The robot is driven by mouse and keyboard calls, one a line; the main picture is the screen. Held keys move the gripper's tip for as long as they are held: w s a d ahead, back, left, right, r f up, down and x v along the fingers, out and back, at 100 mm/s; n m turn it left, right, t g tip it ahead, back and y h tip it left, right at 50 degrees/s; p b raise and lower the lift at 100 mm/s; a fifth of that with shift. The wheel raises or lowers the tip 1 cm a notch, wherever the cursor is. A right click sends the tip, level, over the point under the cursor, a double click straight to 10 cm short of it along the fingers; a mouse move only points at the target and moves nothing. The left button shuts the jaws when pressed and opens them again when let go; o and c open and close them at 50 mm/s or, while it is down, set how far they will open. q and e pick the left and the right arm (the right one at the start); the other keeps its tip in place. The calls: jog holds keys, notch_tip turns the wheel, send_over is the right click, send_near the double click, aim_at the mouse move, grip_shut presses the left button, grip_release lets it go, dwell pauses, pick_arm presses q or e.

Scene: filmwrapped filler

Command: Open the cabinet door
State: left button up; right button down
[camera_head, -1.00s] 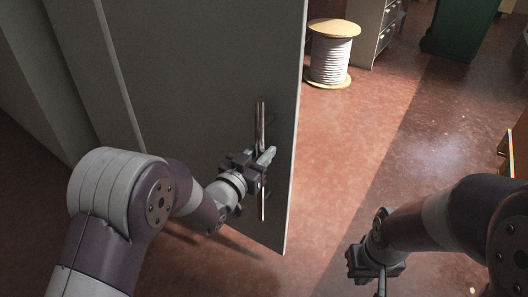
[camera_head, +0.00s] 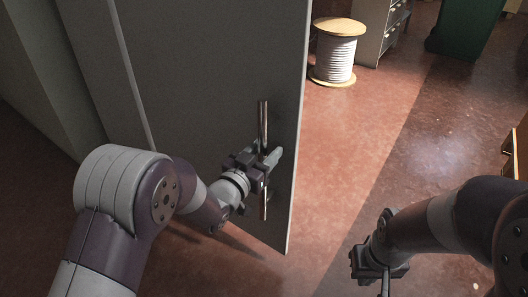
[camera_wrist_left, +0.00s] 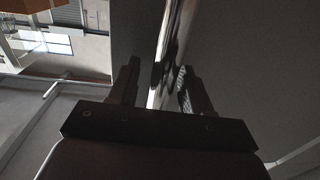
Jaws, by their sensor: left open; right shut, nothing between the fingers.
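The grey cabinet door (camera_head: 215,75) fills the upper middle of the head view, with its free edge at the right. I cannot tell how far it stands from its frame. A vertical metal bar handle (camera_head: 264,118) is near that edge. My left gripper (camera_head: 268,163) is at the handle's middle with its fingers open. In the left wrist view, the handle (camera_wrist_left: 170,50) runs between the two fingers of the left gripper (camera_wrist_left: 160,85); contact is unclear. My right gripper (camera_head: 380,272) is shut and empty, low over the floor and away from the door.
A cable reel (camera_head: 336,52) stands on the floor behind the door's free edge. A drawer unit (camera_head: 378,30) and a green bin (camera_head: 462,28) are farther back. Reddish floor (camera_head: 350,140) right of the door is clear. A wooden-edged piece (camera_head: 520,150) is at the far right.

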pick_arm(q)
jog(key=p+v, duration=0.4)
jog(key=v, duration=0.8)
jog(key=shift+s+a+p, duration=0.15)
jog(key=shift+s+p, duration=0.15)
jog(key=shift+p, duration=0.05)
